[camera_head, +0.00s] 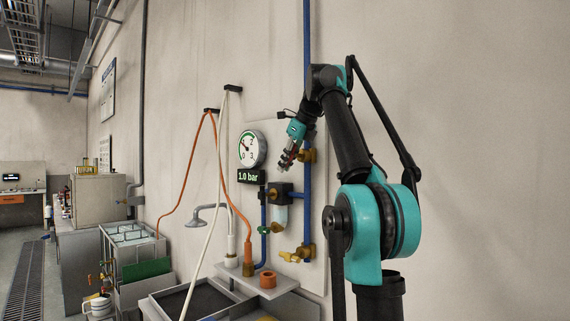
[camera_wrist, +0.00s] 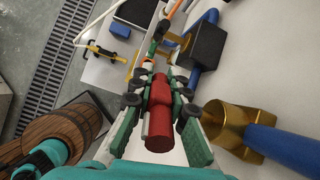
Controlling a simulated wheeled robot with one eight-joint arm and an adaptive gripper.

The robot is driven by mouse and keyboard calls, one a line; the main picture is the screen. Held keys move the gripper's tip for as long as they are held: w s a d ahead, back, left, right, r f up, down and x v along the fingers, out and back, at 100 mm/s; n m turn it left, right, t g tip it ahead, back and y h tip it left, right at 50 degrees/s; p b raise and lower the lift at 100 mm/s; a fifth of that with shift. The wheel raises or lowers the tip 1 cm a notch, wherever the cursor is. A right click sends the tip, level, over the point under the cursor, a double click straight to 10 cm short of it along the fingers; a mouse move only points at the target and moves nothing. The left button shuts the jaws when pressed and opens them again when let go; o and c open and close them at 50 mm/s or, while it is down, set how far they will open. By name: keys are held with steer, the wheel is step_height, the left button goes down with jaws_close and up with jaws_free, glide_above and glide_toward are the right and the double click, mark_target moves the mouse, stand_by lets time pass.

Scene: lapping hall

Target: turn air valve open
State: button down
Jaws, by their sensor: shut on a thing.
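The air valve shows as a brass body (camera_head: 307,156) on the blue vertical pipe in the head view. In the wrist view its brass body (camera_wrist: 231,122) is at right, joined to a thick blue pipe (camera_wrist: 285,150). A red handle (camera_wrist: 160,110) lies between the fingers of my gripper (camera_wrist: 158,88) in the wrist view, pointing up the picture. My gripper is shut on this red handle. In the head view my gripper (camera_head: 286,160) is at the brass body's left side and hides most of the handle.
A round gauge (camera_head: 252,148) with a "1.0 bar" display (camera_head: 250,177) is left of my gripper. Below are a black regulator (camera_head: 280,193), and a lower brass fitting (camera_head: 304,252). White and orange hoses (camera_head: 221,170) hang at left above a grey basin (camera_head: 190,296).

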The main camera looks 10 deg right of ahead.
steer(key=shift+s+f+g+h, duration=0.15)
steer(key=shift+g+h, duration=0.15)
steer(key=shift+g, duration=0.2)
stand_by(0.3)
steer(key=c, duration=1.5)
jaws_free()
steer(key=shift+o, duration=0.2)
steer(key=shift+d, duration=0.1)
steer(key=shift+s+d+r, duration=0.1)
steer(key=shift+r, duration=0.35)
steer(key=shift+s+d+r, duration=0.1)
steer(key=shift+s+r, duration=0.05)
steer(key=shift+s, duration=0.1)
steer(key=s+d, duration=0.7)
steer(key=s, duration=0.2)
steer(key=shift+s, duration=0.2)
steer(key=shift+a, duration=0.1)
